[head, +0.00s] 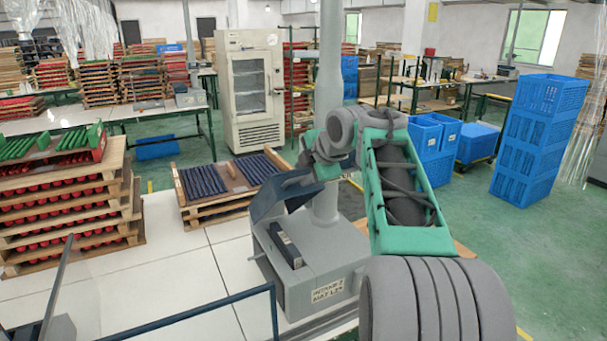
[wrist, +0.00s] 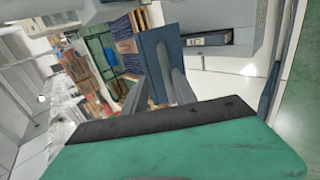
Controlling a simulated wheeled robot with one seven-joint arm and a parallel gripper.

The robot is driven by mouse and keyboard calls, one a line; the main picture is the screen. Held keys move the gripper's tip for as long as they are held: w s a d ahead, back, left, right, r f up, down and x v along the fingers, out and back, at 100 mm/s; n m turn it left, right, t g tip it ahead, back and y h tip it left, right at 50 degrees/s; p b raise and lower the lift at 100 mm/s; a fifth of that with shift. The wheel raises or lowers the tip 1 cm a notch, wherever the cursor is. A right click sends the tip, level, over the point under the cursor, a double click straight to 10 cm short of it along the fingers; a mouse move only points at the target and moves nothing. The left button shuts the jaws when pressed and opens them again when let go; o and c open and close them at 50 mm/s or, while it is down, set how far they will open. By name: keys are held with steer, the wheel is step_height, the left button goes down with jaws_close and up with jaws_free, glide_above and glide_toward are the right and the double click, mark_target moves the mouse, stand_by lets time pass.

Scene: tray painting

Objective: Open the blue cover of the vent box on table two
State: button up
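The grey vent box (head: 315,290) with a printed label stands on the white table in the middle of the head view. Its blue cover (head: 268,197) stands raised and tilted at the box's left side. In the wrist view the cover (wrist: 151,52) is a flat blue panel left of the box's opening and dark unit (wrist: 208,40). In the head view the fingertips are hard to make out.
Stacked wooden trays with red parts (head: 70,215) stand at the left. A pallet of dark blue rods (head: 225,180) lies behind the box. A blue rail (head: 200,312) crosses the front. The white tabletop (head: 170,265) left of the box is clear. Blue crates (head: 535,140) stand at the right.

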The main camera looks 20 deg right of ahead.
steer(key=w+r+p+v, duration=0.1)
steer(key=p+v, duration=0.1)
steer(key=v, duration=0.5)
stand_by(0.3)
steer(key=shift+f, duration=0.1)
stand_by(0.5)
